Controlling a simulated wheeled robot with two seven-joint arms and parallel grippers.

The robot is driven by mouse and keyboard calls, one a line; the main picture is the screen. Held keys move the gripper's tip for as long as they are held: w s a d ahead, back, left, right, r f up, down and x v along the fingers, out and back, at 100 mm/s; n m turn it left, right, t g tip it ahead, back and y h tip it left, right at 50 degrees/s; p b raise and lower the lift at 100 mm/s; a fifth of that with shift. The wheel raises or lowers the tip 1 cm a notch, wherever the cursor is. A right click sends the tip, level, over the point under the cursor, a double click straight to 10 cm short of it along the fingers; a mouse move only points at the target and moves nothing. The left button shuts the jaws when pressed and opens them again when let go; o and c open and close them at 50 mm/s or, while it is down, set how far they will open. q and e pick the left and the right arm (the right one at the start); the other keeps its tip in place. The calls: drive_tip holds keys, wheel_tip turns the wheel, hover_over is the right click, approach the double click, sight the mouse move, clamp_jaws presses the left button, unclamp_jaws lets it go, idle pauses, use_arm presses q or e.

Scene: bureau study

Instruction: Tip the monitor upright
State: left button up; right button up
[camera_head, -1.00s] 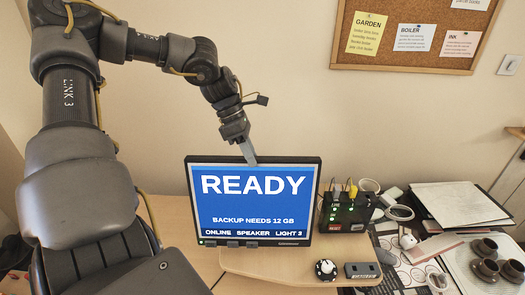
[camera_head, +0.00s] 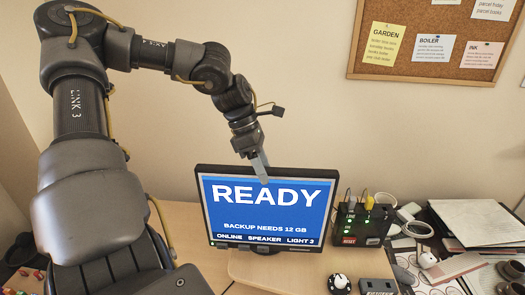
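The monitor (camera_head: 262,210) is a dark-framed screen with a blue READY display and small buttons along its lower edge. It stands on the desk with its screen facing me. I cannot tell exactly how far it leans. My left gripper (camera_head: 262,170) comes down from above at its top edge. A grey finger overlaps the top frame and the upper screen, slightly right of centre. Contact is not certain, and only one finger shows clearly, so its opening is unclear. The back of the monitor is hidden. My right gripper is out of view.
The wooden desk (camera_head: 255,270) has a black box with cables (camera_head: 362,222) right of the monitor. A round knob (camera_head: 340,282) and a dark block (camera_head: 377,286) lie in front. Papers (camera_head: 485,222) and cups (camera_head: 511,270) crowd the right. A corkboard (camera_head: 435,50) hangs behind.

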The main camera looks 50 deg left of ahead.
use_arm(q)
drive_tip(key=shift+w+a, duration=0.1)
drive_tip(key=shift+a+r, duration=0.15)
drive_tip(key=shift+r, duration=0.2)
drive_tip(key=b+v, duration=0.2)
drive_tip(key=v, duration=0.6)
drive_tip(key=shift+a+r, duration=0.15)
drive_tip(key=shift+r, duration=0.15)
drive_tip(key=shift+s+a+r, duration=0.2)
drive_tip(key=shift+s+r, duration=0.05)
drive_tip(key=shift+r, duration=0.4)
